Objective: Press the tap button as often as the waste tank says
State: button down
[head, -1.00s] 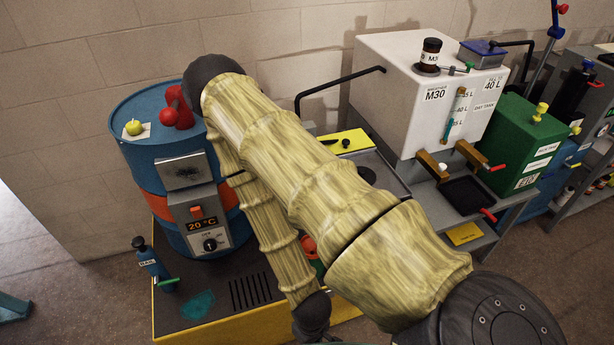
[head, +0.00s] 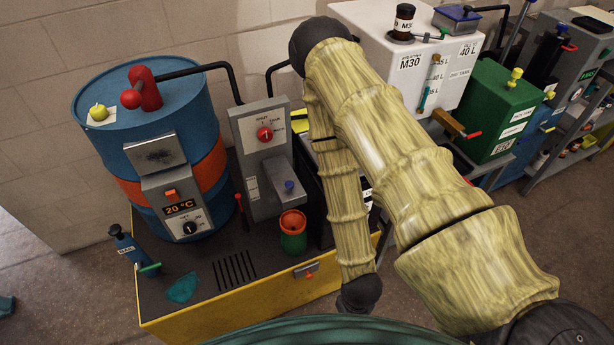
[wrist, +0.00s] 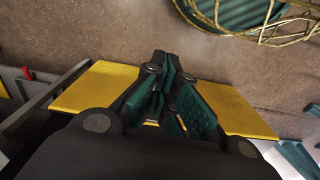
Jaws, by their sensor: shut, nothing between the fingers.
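A grey tap unit (head: 246,173) with a red round knob (head: 264,133) stands right of the blue drum. A small blue button (head: 289,186) sits on its spout, above a green cup with a red-orange inside (head: 292,225). I cannot tell for sure which vessel is the waste tank; the green tank (head: 503,110) at the right bears white labels too small to read surely. My gripper (wrist: 168,90) is shut and empty in the wrist view, above the floor and a yellow surface. In the head view I cannot make out its fingers.
A blue drum (head: 204,110) with an orange band and a 20 °C display stands on the yellow-edged bench (head: 240,305). A small blue bottle (head: 125,246) is at its left. A white M30 tank (head: 385,60) stands behind my arm. Floor shows in front of the bench.

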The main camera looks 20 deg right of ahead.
notch_tip(320, 180, up, 35)
jog(key=n, duration=1.9)
send_over(290, 186)
jog(key=w+a, duration=0.1)
jog(key=shift+a+f, duration=0.15)
jog(key=shift+f, duration=0.1)
notch_tip(290, 186, down, 14)
jog(key=p, duration=0.3)
jog(key=shift+r+p, duration=0.2)
jog(key=shift+p, duration=0.1)
jog(key=shift+f, duration=0.15)
